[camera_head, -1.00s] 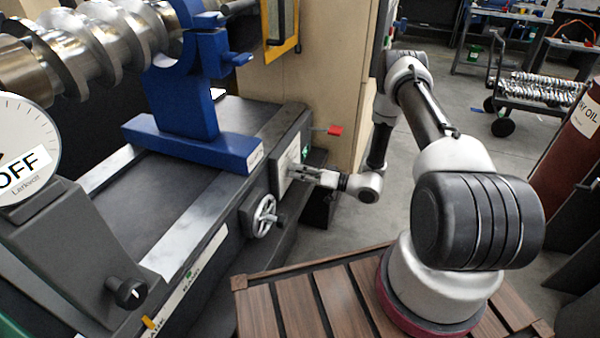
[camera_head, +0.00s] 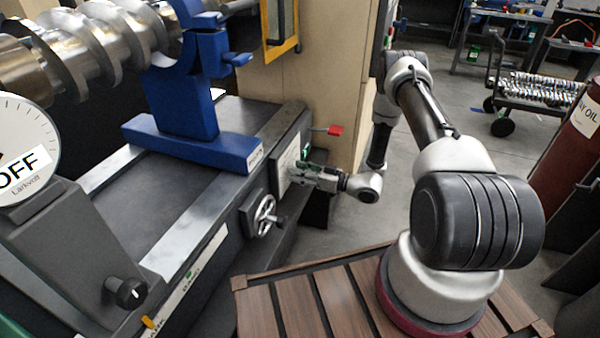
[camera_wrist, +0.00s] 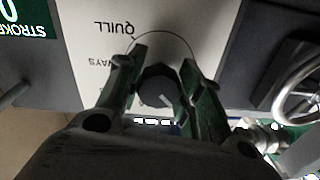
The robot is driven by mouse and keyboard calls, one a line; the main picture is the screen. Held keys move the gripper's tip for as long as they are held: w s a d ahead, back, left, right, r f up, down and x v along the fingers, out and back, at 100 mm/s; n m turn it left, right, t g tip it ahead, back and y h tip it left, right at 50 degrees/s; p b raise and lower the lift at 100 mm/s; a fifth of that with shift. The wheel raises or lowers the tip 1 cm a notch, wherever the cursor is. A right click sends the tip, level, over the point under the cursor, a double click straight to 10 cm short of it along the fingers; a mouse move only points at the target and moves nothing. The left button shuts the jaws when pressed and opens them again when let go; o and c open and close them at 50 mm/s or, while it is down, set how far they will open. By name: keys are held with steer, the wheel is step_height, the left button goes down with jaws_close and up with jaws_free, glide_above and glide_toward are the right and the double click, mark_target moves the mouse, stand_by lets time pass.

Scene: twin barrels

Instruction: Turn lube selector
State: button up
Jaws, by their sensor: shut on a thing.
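The lube selector is a dark faceted knob (camera_wrist: 157,84) in the wrist view, on a pale plate (camera_wrist: 95,35) with a curved line and the words QUILL and WAYS, upside down. My gripper (camera_wrist: 168,80) has a finger on each side of the knob and is shut on it. In the head view my gripper (camera_head: 305,172) is at the pale plate (camera_head: 288,168) on the machine's end face. There the knob is hidden behind the fingers. Other lettering near the knob is partly covered.
A handwheel (camera_head: 264,215) sits left of my gripper on the machine; it also shows at the wrist view's right (camera_wrist: 300,88). A red-tipped lever (camera_head: 334,130) sticks out above my gripper. A green STROKE display (camera_wrist: 25,18) is beside the plate.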

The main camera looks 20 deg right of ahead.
steer(key=shift+f, duration=0.1)
steer(key=o, duration=1)
steer(key=shift+o, duration=0.2)
steer(key=v, duration=1.2)
